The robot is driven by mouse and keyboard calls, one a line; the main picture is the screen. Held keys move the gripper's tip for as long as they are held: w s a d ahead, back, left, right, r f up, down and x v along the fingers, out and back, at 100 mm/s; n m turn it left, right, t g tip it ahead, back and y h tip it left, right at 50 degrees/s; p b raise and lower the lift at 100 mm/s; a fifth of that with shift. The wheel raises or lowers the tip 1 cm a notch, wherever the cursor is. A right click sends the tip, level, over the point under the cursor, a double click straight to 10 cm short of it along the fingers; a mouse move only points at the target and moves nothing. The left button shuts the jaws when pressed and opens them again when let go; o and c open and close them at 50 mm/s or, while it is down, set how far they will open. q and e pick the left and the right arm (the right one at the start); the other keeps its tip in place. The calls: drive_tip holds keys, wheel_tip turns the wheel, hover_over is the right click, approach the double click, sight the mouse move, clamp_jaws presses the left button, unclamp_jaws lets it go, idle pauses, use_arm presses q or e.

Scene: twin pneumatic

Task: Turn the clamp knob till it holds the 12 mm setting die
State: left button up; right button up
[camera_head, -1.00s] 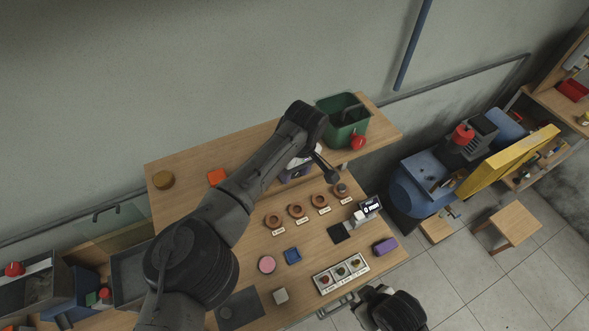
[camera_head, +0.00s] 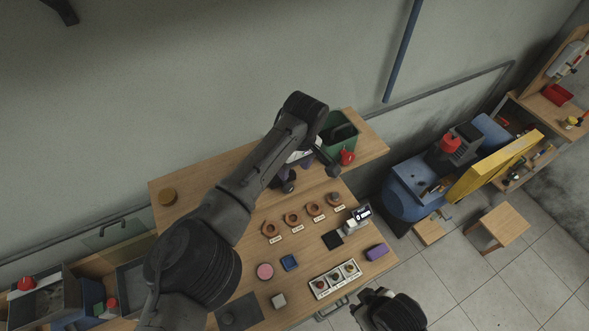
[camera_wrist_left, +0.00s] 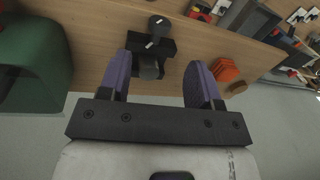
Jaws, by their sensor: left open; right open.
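In the left wrist view a black clamp block (camera_wrist_left: 163,46) stands on the wood, with a dark round knob-like part (camera_wrist_left: 149,68) on its near side and a grey cylinder (camera_wrist_left: 159,25) on its far side. My left gripper (camera_wrist_left: 160,84) is open, its purple fingers apart on either side of the near round part, with no contact visible. In the head view my left gripper (camera_head: 299,157) is mostly behind its arm, and a dark part (camera_head: 287,184) shows beneath. I cannot tell which piece is the 12 mm die. My right gripper (camera_head: 372,297) is low, beyond the bench front, its fingers unclear.
A green bin (camera_head: 344,140) stands to the right of the left gripper. An orange block (camera_wrist_left: 226,70) lies beside a finger in the wrist view. Several copper rings (camera_head: 291,218) with unreadable labels, a small display device (camera_head: 362,213) and a three-part tray (camera_head: 335,279) occupy the bench.

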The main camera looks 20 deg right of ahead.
use_arm(q)
drive_tip(key=shift+d+r, duration=0.2)
drive_tip(key=shift+r, duration=1)
drive_tip(key=shift+d+r, duration=0.15)
drive_tip(key=shift+r, duration=1)
